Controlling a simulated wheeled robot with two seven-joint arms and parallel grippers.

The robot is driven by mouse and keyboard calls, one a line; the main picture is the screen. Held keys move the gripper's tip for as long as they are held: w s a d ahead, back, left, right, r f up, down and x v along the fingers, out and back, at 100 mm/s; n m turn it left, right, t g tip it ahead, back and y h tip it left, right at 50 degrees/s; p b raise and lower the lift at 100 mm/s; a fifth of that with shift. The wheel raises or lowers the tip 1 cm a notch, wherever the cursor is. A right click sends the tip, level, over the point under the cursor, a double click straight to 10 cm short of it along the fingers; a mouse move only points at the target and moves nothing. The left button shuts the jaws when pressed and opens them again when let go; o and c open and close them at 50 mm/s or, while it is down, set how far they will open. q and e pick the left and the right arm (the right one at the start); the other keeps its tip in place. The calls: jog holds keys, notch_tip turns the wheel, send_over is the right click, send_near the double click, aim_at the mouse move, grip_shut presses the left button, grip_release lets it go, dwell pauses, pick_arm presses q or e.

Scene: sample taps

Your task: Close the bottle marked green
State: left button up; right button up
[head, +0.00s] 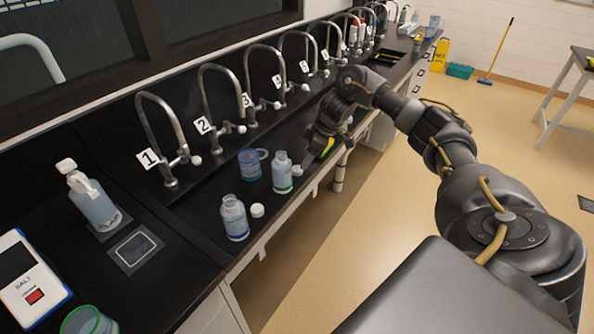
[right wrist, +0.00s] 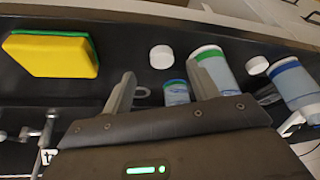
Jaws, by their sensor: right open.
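The bottle with the green band (head: 282,175) stands upright on the black counter, its white neck bare. It also shows in the right wrist view (right wrist: 219,74). A loose white cap (head: 297,170) lies just right of it; in the right wrist view a cap (right wrist: 161,57) lies between it and the sponge. My right gripper (head: 312,172) is beside the green-banded bottle, on its right. In the right wrist view the gripper (right wrist: 163,85) has its fingers apart with nothing held; one finger overlaps the bottle's lower part. My left gripper is not in view.
A blue-banded bottle (head: 235,218) and another white cap (head: 257,210) stand nearer. A blue mug (head: 250,164) is behind. A yellow-green sponge (right wrist: 48,55) lies close to my right gripper. Numbered taps (head: 204,125) line the back; a wash bottle (head: 92,200) stands left.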

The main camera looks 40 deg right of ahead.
aim_at(299, 169)
jog(key=shift+a+f, duration=0.15)
jog(key=shift+f, duration=0.15)
jog(key=p+x, duration=0.1)
jog(key=x, duration=0.2)
jog(key=shift+w+a+f+p, duration=0.15)
jog(key=shift+w+f+p, duration=0.05)
jog(key=shift+p, duration=0.15)
jog(key=shift+w+a+f, duration=0.1)
jog(key=shift+w+f, duration=0.05)
jog(key=shift+f, duration=0.35)
jog(key=shift+c, duration=0.2)
jog(key=c, duration=1)
